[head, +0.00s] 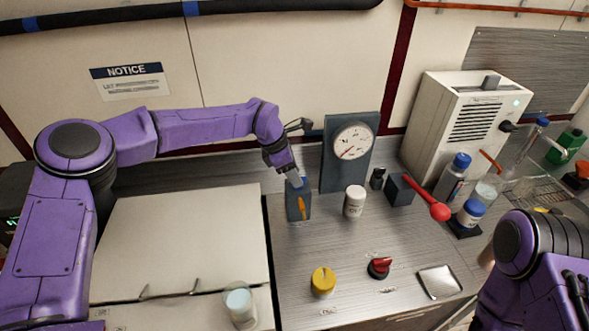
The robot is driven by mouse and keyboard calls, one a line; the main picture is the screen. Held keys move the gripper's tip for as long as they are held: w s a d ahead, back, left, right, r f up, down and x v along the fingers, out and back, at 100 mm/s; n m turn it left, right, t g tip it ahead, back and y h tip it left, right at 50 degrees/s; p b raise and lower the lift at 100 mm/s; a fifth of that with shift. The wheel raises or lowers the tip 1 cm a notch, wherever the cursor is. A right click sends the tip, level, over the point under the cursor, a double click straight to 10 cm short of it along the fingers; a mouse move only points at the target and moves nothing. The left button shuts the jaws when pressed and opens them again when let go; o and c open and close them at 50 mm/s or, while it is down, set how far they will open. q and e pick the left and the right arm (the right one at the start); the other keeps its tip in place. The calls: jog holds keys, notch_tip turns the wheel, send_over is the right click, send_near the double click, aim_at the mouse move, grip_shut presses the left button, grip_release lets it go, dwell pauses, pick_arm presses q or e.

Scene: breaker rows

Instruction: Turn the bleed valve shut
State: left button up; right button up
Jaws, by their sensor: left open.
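My left gripper (295,180) points down at the top of a small dark block (291,211) with an orange handle (302,208) on its front. It is open; I cannot tell whether its fingers touch the block. A yellow round knob (323,279) and a red knob (379,266) sit near the front of the metal counter. A red-ended lever (430,203) sticks out from another dark block (398,190). Labels are too small to read, so I cannot tell which is the bleed valve. My right arm shows at lower right, its gripper out of view.
A round gauge on a dark panel (333,180) stands behind the handle block. A white bottle (354,202) is right of that block. A white machine (440,130) and several blue-capped bottles (461,163) stand further right. A glass (239,303) is at the front left.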

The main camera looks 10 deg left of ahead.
pick_arm(q)
jog(key=shift+w+f, duration=0.3)
jog(key=shift+f, duration=0.3)
jog(key=shift+w+f, duration=0.1)
jog(key=shift+f, duration=0.2)
jog(key=shift+w+f, duration=0.45)
jog(key=shift+w, duration=0.3)
jog(key=shift+w+d, duration=0.1)
jog(key=c, duration=0.4)
jog(key=shift+s+d+r, duration=0.1)
jog(key=shift+s+r, duration=0.15)
grip_shut()
jog(key=shift+w, duration=0.1)
pick_arm(e)
jog(key=shift+w+f, duration=0.1)
jog(key=shift+w, duration=0.5)
jog(key=shift+d+f, duration=0.1)
